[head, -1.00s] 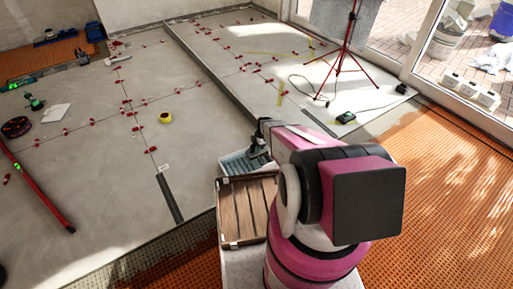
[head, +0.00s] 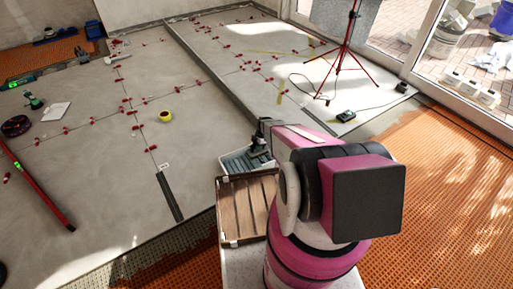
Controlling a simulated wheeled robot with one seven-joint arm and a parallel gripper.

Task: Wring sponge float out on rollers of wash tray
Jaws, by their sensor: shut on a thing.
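The wash tray (head: 234,164) is a pale blue-grey tub just past the wooden box, left of my arm. My gripper (head: 258,146) is at the tray's right part, pointing down, and is small and dark in this view. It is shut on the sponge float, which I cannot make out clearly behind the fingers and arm. The rollers are too small to tell apart, and I cannot tell whether the float touches them.
A wooden slatted box (head: 244,207) stands in front of the tray. Tiled floor with red levelling clips (head: 92,123) spreads to the left. A yellow tape roll (head: 166,117), a red level (head: 38,187) and a red tripod (head: 337,60) stand or lie there.

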